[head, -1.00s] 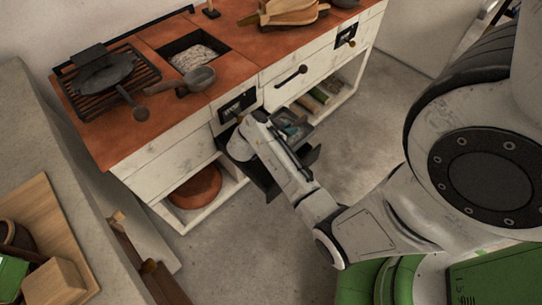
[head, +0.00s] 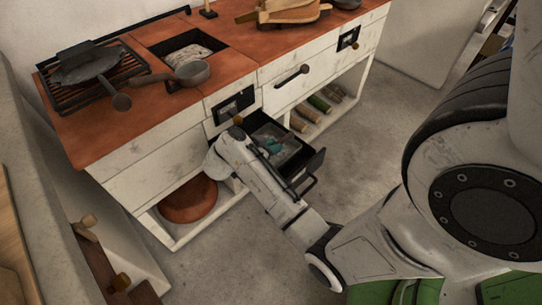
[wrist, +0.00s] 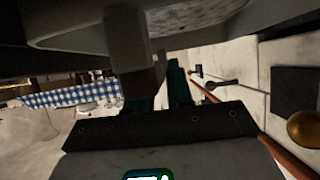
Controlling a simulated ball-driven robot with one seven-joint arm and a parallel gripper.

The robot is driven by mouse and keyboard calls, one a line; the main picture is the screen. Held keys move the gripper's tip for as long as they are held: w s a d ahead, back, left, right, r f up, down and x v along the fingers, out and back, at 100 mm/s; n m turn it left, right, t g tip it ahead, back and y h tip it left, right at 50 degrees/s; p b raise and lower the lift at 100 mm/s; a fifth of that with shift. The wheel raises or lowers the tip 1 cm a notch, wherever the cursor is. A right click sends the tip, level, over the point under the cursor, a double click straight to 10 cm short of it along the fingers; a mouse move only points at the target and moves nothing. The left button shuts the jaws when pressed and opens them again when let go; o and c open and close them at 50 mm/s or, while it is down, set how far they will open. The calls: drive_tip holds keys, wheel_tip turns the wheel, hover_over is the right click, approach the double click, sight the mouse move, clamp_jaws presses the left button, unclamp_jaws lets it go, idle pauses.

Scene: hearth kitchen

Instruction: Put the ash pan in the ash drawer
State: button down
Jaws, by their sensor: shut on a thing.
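The ash drawer (head: 313,164) is pulled out from the stove front, a dark box with a bar handle. The grey ash pan (head: 291,157) shows within the drawer's outline in the head view. My gripper (head: 273,146) reaches over the drawer from the left, its teal fingers at the pan. In the wrist view, my gripper (wrist: 165,85) is shut on the ash pan (wrist: 75,28), which fills the top with grey speckled matter in it. My wrist hides part of the drawer. I cannot tell whether the pan touches the drawer floor.
Logs (head: 320,103) lie on the lower shelf. A counter (head: 45,170) stands at left. The floor right of the drawer is clear.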

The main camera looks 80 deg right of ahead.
drive_tip(key=shift+w+a+f+b, duration=0.1)
drive_tip(key=shift+w+f+b, duration=0.1)
drive_tip(key=shift+f+b, duration=0.35)
wheel_tip(320, 180, down, 3)
drive_tip(key=b, duration=0.5)
drive_tip(key=shift+r, duration=0.3)
drive_tip(key=c, duration=1)
unclamp_jaws()
